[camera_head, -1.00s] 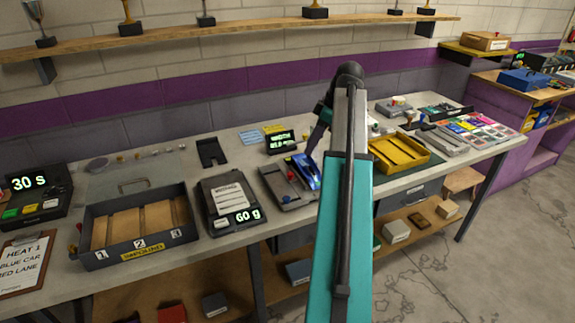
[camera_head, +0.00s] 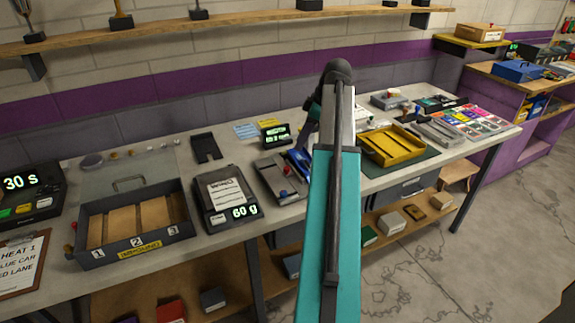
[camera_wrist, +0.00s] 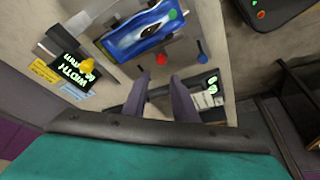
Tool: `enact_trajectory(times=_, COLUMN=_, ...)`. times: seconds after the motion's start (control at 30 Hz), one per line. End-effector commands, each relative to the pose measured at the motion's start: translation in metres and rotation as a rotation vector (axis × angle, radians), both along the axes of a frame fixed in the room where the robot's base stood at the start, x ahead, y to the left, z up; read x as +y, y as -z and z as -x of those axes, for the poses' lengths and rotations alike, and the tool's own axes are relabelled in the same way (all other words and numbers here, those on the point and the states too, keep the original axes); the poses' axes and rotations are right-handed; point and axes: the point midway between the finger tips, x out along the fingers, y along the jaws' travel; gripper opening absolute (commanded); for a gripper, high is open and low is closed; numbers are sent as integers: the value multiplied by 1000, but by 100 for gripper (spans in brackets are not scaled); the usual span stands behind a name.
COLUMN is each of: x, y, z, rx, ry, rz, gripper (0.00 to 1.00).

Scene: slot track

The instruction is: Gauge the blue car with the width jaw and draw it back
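The blue car (camera_wrist: 147,35) lies on the grey width gauge (camera_head: 268,185); in the head view my arm hides part of the car (camera_head: 298,162). My gripper (camera_wrist: 160,78) is open and empty. Its fingertips point at the gauge near the red knob, one to each side of it in the picture; contact cannot be told. The width display (camera_wrist: 76,72) is lit, its number unclear.
A scale reading 60 g (camera_head: 225,205) and an impound box (camera_head: 138,225) stand left of the gauge. A yellow tray (camera_head: 395,146) on a green mat stands to its right. A dark slotted block (camera_head: 206,148) lies behind. Some bare bench top shows between them.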

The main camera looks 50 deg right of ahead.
Motion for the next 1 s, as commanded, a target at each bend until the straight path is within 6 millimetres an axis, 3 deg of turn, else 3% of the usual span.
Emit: enact_trajectory(times=1.0, x=22, y=101, z=-34, rx=0, ry=1, rz=0, gripper=26)
